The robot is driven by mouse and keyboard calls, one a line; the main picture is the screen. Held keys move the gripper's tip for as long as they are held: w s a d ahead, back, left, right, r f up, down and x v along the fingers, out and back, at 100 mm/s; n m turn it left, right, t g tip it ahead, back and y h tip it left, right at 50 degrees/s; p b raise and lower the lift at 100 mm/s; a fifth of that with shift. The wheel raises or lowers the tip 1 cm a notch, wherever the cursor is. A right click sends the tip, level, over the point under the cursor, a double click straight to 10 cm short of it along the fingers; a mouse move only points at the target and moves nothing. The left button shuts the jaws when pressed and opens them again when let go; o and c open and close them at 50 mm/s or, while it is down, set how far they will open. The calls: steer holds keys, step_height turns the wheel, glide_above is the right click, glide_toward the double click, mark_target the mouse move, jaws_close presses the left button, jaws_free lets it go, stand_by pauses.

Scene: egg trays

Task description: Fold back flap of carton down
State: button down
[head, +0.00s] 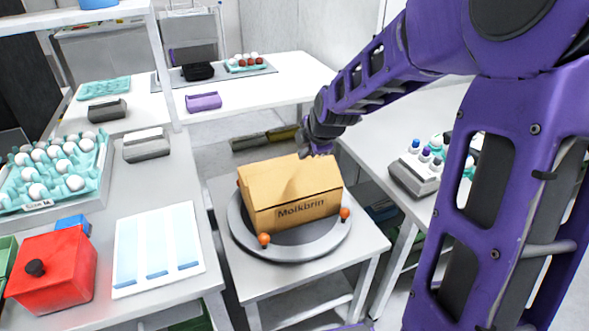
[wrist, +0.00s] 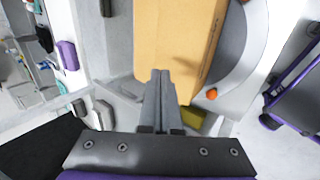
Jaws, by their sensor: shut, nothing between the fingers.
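The tan cardboard carton (head: 292,213), lettered "Moikbrin" on its front, sits on a round grey turntable (head: 247,242). Its top (head: 275,178) looks mostly covered by cardboard. I cannot tell the exact angle of the back flap. My gripper (head: 312,152) is at the carton's back edge, just above or touching it. In the wrist view the carton (wrist: 185,38) lies ahead, and the two fingers of my gripper (wrist: 160,76) are together at its near edge, with nothing between them. Whether the tips touch the cardboard is unclear.
Orange knobs (head: 264,240) stand on the turntable's rim. A white stand (head: 262,284) carries the turntable. The left table holds an egg tray (head: 103,190), a red box (head: 52,272) and a white tray (head: 121,262). A grey holder with bottles (head: 415,176) is on the right table.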

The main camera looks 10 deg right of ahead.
mark_target(291, 166)
steer(key=b+x, duration=0.2)
steer(key=x, duration=0.8)
steer(key=shift+w+f, duration=0.1)
steer(key=shift+w, duration=0.1)
steer(key=shift+w+a+f+g+p, duration=0.2)
steer(key=shift+w+g+p, duration=0.3)
steer(key=shift+g+p, duration=0.45)
steer(key=shift+w+f+g+h+p, duration=0.3)
steer(key=shift+w+f+g+p, duration=0.1)
steer(key=shift+p, duration=0.25)
steer(key=shift+w+f, duration=0.15)
steer(key=shift+f, duration=0.25)
steer(key=shift+b+x, duration=0.3)
steer(key=shift+x, duration=0.7)
steer(key=shift+w+r, duration=0.1)
steer(key=shift+w, duration=0.05)
